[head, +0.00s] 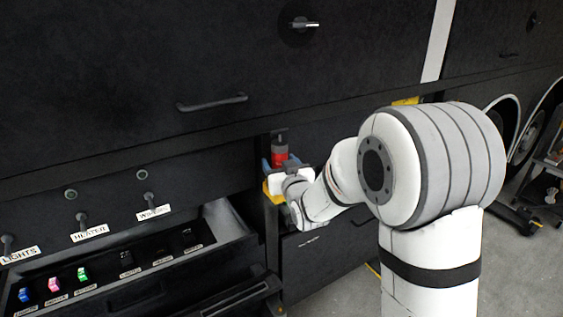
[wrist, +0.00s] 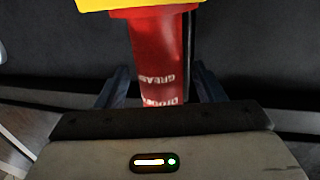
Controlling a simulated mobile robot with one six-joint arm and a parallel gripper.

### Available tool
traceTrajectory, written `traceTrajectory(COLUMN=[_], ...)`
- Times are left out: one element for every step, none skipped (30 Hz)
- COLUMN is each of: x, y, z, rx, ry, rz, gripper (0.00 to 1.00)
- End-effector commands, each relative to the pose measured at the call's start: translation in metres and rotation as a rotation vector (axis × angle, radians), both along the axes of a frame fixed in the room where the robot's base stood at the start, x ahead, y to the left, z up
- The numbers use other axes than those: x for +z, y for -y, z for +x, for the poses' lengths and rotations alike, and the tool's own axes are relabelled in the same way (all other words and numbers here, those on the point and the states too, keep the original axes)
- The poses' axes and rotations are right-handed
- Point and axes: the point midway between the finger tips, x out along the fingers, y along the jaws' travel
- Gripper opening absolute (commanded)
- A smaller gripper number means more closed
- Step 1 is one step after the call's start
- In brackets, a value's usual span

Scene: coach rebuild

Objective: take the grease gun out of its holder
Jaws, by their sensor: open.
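The grease gun (head: 279,156) is a red cylinder with a dark top, upright in its yellow holder (head: 272,194) on the dark coach side. In the wrist view the red body of the grease gun (wrist: 158,60) shows upside-down white lettering, including "GREASE". The yellow holder (wrist: 140,4) crosses the top edge there. My gripper (head: 279,166) is at the grease gun, just above the holder. In the wrist view my gripper (wrist: 160,88) is open, with one dark finger on each side of the red body. Visible gaps lie between the fingers and the body.
An open drawer (head: 235,228) with labelled coloured switches (head: 53,284) juts out left of the holder. Labelled levers (head: 82,222) stick out above it. A closed dark panel (head: 320,255) lies below the holder. Grey floor (head: 500,275) is open at the right, near a wheel.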

Motion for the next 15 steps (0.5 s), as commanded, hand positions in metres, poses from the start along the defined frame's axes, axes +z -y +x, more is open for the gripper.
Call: traceTrajectory(x=[0.0008,0.0006,0.0002,0.0,-0.0002,-0.0004,-0.0005,-0.0005,-0.0005,-0.0005,-0.0005,-0.0005,-0.0004,-0.0005,-0.0005], y=[-0.0013,-0.0017,-0.002,-0.0022,-0.0021,-0.0021,-0.0019,-0.0019,-0.0018,-0.0018,-0.0018,-0.0017,-0.0016,-0.0016,-0.0016], z=[0.0029,0.0039,0.0049,0.0053,0.0054,0.0053,0.0053,0.0053,0.0052,0.0052,0.0051,0.0051,0.0052,0.0051,0.0051], rx=[0.0,0.0,0.0,0.0,0.0,0.0,0.0,0.0,-0.001,-0.001,-0.001,-0.001,-0.001,-0.001,-0.001], ry=[-0.001,0.0,0.0,0.0,0.0,0.0,0.0,0.0,0.0,0.0,0.0,0.0,0.0,0.0,0.0], rz=[0.0,0.0,0.0,0.0,0.0,0.0,0.0,0.0,0.0,0.0,0.0,0.0,0.0,0.0,0.0], gripper=[0.62,0.62,0.62,0.62,0.62,0.62,0.62,0.62,0.62,0.61,0.58,0.55,0.52,0.5,0.47])
